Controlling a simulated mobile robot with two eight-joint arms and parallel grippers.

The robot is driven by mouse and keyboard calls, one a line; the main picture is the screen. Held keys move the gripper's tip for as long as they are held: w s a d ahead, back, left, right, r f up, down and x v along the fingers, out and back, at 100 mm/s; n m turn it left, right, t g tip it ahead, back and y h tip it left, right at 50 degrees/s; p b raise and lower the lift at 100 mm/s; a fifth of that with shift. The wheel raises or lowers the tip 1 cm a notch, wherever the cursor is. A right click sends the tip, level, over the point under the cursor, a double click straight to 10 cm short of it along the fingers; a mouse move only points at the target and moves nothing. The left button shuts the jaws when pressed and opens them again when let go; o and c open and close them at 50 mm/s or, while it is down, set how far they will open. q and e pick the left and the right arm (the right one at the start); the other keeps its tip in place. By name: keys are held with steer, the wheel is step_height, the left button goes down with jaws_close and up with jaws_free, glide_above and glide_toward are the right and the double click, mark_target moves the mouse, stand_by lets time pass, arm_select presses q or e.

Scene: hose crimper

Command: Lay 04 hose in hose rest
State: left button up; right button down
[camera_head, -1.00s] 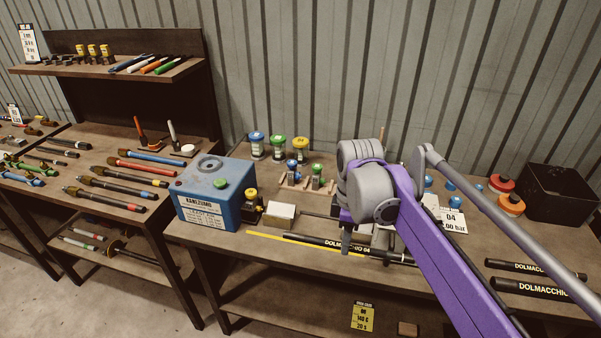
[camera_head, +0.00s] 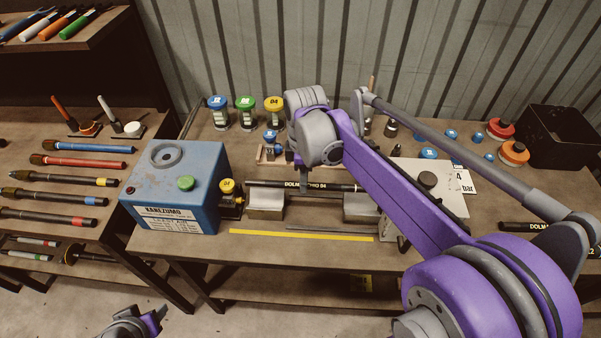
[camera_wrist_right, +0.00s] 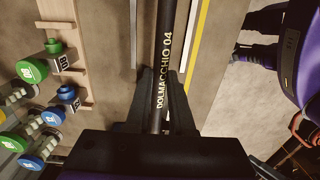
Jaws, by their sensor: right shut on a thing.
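The black 04 hose (camera_head: 335,187), marked DOLMACCHIO 04, runs level from left to right. My right gripper (camera_head: 301,184) is shut on it near its middle, and the fingers also straddle it in the wrist view (camera_wrist_right: 162,88). The hose rest shows as two grey metal blocks, a left one (camera_head: 266,206) and a right one (camera_head: 358,207). The hose appears over or just behind their tops; I cannot tell whether it touches them. My left gripper (camera_head: 145,322) is partly in view at the bottom left, away from the bench; its fingers are unclear.
The blue crimper machine (camera_head: 175,190) stands left of the rest. A yellow strip (camera_head: 300,235) lies along the bench front. Coloured-capped pots (camera_head: 246,112) stand behind. My right arm hides part of a white sign (camera_head: 440,178). A black bin (camera_head: 562,135) stands at the back right.

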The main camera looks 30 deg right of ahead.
steer(key=shift+s+f, duration=0.1)
steer(key=shift+f, duration=0.5)
arm_select(q)
step_height(320, 180, down, 6)
steer(key=s+b, duration=0.2)
steer(key=b, duration=0.2)
steer(key=shift+s+g, duration=0.25)
steer(key=shift+g, duration=0.05)
arm_select(e)
steer(key=shift+f, duration=3.4)
arm_select(q)
steer(key=shift+r, duration=0.1)
arm_select(e)
steer(key=c, duration=0.7)
jaws_free()
steer(key=shift+r, duration=0.1)
step_height(320, 180, up, 11)
steer(key=shift+f+p, duration=0.15)
steer(key=shift+p, duration=0.25)
arm_select(q)
steer(key=shift+w+r, duration=0.2)
steer(key=shift+r, duration=0.25)
steer(key=shift+s, duration=0.1)
arm_select(e)
steer(key=shift+f, duration=0.1)
